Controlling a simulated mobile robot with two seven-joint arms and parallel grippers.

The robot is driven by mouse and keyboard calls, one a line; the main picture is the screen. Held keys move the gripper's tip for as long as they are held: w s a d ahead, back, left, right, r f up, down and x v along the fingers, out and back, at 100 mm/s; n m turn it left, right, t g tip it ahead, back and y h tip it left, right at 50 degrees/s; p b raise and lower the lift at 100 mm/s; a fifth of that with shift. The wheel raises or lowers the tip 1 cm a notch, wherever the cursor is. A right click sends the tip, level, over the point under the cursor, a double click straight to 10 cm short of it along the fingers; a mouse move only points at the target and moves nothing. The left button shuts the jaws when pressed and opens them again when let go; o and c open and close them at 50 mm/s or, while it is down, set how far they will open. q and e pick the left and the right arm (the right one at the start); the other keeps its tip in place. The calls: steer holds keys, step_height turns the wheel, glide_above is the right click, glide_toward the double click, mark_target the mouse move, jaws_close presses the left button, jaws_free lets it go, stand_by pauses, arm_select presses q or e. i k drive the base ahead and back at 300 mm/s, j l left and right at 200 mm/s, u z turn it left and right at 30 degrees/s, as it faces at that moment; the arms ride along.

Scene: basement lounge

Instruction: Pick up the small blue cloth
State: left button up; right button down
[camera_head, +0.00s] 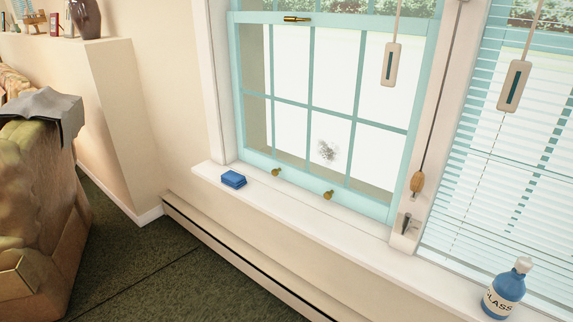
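The small blue cloth (233,179) lies folded on the white window sill (294,219), near the sill's left end and below the left window. Nothing covers it. Neither of my grippers shows in the head view, so I see no contact with the cloth.
A blue bottle with a white cap and label (503,290) stands on the sill at the lower right. A green window frame (313,184) with brass knobs rises behind the sill. A sofa (35,190) with a grey cloth (48,108) stands at the left. Dark green carpet (165,275) is open between.

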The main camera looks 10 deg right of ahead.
mark_target(234, 180)
steer(key=i+z, duration=0.15)
steer(key=z, duration=0.6)
steer(key=i+j+z, duration=0.4)
steer(key=j+z, duration=0.15)
steer(key=i+j, duration=0.1)
steer(key=j, duration=0.15)
steer(key=i+j+z, duration=0.1)
steer(key=j, duration=0.2)
steer(key=i+j+z, duration=0.1)
steer(key=i+j, duration=0.05)
steer(key=j, duration=0.1)
